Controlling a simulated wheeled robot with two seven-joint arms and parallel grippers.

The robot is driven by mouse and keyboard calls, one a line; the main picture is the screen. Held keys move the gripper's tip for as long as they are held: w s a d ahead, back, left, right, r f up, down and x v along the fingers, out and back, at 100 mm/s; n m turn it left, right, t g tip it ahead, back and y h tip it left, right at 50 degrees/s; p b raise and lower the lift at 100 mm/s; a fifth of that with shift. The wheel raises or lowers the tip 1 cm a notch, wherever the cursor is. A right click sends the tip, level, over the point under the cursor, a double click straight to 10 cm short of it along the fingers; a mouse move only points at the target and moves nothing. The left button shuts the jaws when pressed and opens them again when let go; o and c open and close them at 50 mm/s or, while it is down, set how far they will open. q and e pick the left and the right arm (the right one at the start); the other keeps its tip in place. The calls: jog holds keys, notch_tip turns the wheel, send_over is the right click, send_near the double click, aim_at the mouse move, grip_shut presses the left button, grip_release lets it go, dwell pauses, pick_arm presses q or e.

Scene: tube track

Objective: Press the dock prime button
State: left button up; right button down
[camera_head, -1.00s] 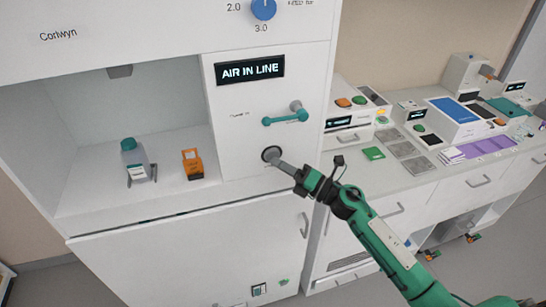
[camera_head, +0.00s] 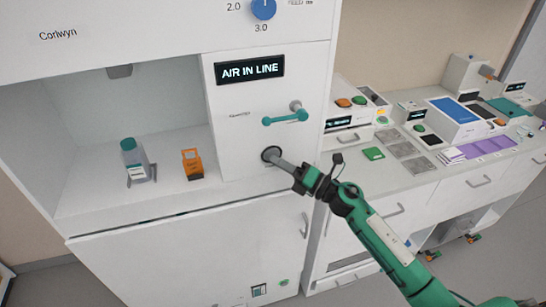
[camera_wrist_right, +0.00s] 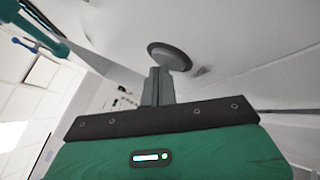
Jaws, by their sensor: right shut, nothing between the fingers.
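The dock prime button appears to be the round dark-rimmed grey button (camera_head: 271,154) low on the white front panel, below the teal lever. It also shows in the right wrist view (camera_wrist_right: 170,57). My right gripper (camera_head: 281,162) is shut and empty, with its grey fingertips at the button's face. In the wrist view the closed fingers (camera_wrist_right: 158,86) reach up to the button; whether it is pushed in I cannot tell. The display (camera_head: 249,69) above reads "AIR IN LINE". My left gripper is not in view.
A teal lever (camera_head: 286,118) sticks out above my right gripper. A teal-capped bottle (camera_head: 137,163) and an orange item (camera_head: 192,164) stand in the open bay at left. A counter with several devices (camera_head: 455,118) lies to the right.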

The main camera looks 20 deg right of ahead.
jog(key=shift+s, duration=0.9)
jog(key=s, duration=0.5)
jog(key=shift+d+p, duration=0.1)
jog(key=shift+p, duration=0.2)
dwell(2.2)
jog(key=shift+s+d, duration=0.1)
jog(key=shift+s, duration=1.8)
